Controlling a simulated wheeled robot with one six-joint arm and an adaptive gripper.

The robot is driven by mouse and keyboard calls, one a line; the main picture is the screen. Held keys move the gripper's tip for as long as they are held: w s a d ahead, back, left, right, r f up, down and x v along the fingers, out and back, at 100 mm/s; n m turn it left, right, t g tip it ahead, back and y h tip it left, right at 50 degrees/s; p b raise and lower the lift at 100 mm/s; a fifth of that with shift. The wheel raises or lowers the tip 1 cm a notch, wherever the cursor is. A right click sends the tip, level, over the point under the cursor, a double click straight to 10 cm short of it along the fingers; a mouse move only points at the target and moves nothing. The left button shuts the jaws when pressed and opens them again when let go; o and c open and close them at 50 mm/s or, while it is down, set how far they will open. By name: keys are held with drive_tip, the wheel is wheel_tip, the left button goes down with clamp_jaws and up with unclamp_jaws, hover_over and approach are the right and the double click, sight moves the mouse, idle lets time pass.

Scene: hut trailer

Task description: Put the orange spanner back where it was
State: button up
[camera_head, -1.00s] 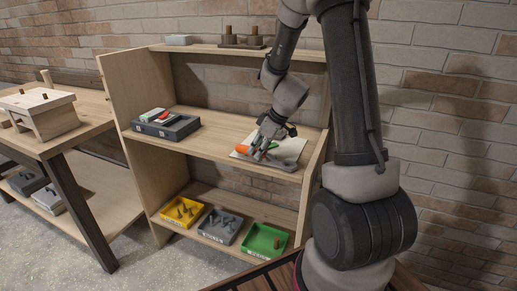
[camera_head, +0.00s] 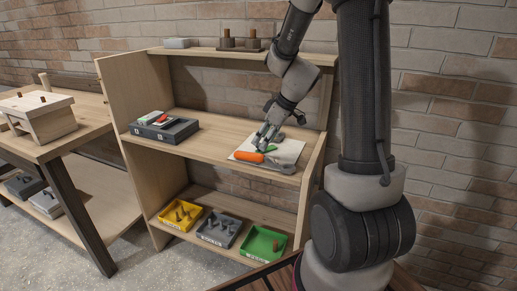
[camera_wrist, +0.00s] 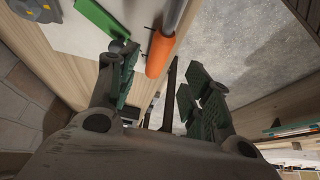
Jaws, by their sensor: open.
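The orange spanner (camera_head: 249,158) has an orange handle and a grey shaft. It lies at the front of a white sheet on the middle shelf, its handle to the left. In the wrist view its orange handle (camera_wrist: 160,53) shows at the top, past the fingertips, with the grey shaft running up out of the picture. My gripper (camera_head: 264,138) is open and empty, just behind and above the handle. In the wrist view my gripper's jaws (camera_wrist: 161,88) stand wide apart with nothing between the pads. Whether a finger touches the handle I cannot tell.
A green piece (camera_head: 266,150) lies on the white sheet (camera_head: 292,148) close behind the spanner, with a grey object (camera_head: 279,137) behind. A dark tray (camera_head: 178,133) stands left on the same shelf (camera_head: 214,143); bare wood lies between. Yellow, grey and green bins stand below.

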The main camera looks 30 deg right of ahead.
drive_tip(key=s+a+r+m+h, duration=0.1)
drive_tip(key=s+a+r+m, duration=0.15)
drive_tip(key=s+r, duration=0.95)
drive_tip(key=s+d+r+m+h, duration=0.2)
drive_tip(key=s+m, duration=0.3)
drive_tip(key=s, duration=0.8)
drive_tip(key=shift+s+r+h, duration=0.15)
drive_tip(key=shift+r+h, duration=0.1)
drive_tip(key=shift+h, duration=0.05)
drive_tip(key=shift+m, duration=0.25)
